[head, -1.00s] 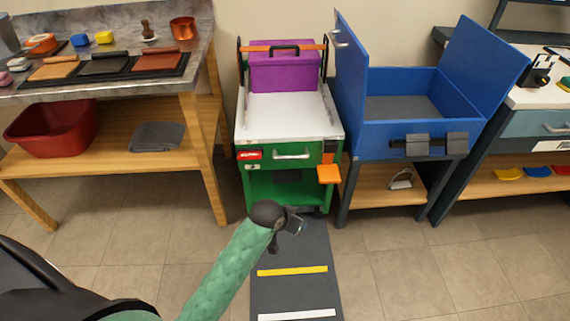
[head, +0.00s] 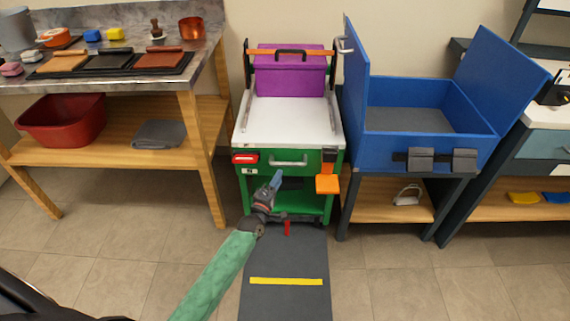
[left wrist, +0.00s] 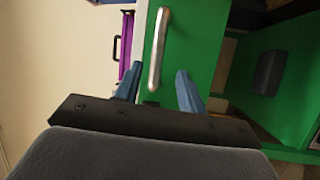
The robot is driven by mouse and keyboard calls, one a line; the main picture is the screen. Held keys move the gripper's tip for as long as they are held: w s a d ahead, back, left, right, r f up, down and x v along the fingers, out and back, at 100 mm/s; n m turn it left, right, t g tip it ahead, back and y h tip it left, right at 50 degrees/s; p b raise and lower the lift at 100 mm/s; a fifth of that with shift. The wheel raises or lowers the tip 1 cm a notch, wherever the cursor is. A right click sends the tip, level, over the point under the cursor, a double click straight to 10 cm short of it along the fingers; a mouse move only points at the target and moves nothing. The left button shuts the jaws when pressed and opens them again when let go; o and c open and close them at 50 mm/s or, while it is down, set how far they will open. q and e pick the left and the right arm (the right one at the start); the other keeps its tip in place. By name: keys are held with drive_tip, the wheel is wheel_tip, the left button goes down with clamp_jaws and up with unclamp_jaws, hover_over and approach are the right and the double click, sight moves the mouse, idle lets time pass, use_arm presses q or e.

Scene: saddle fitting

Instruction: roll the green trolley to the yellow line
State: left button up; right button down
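The green trolley (head: 240,188) with a white top stands between the wooden bench and the blue chest. Its silver front handle (head: 288,161) also shows in the left wrist view (left wrist: 158,48). The yellow line (head: 288,281) crosses the dark floor strip in front of the trolley. My left gripper (head: 276,180) is in front of the trolley's front, just below the handle in the head view. In the left wrist view its blue fingers (left wrist: 158,87) are apart, and the handle lies beyond their tips in line with the gap. My right gripper is not in view.
A purple box (head: 290,78) sits on the trolley's back. An orange piece (head: 327,184) juts from its front right, and a small red part (head: 287,228) shows low at its front. The blue chest (head: 430,145) stands close on the right. The dark floor strip (head: 285,255) is clear.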

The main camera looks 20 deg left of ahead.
sight(286, 164)
use_arm(q)
drive_tip(key=shift+n, duration=0.4)
drive_tip(key=shift+w+d+r, duration=0.15)
drive_tip(key=shift+w+r, duration=0.1)
drive_tip(key=shift+w, duration=1)
drive_tip(key=shift+w+d+r, duration=0.1)
drive_tip(key=shift+w+r, duration=0.2)
drive_tip(key=shift+w, duration=1)
drive_tip(key=shift+w+d+r, duration=0.15)
drive_tip(key=shift+w+r, duration=0.1)
drive_tip(key=shift+w, duration=1)
clamp_jaws()
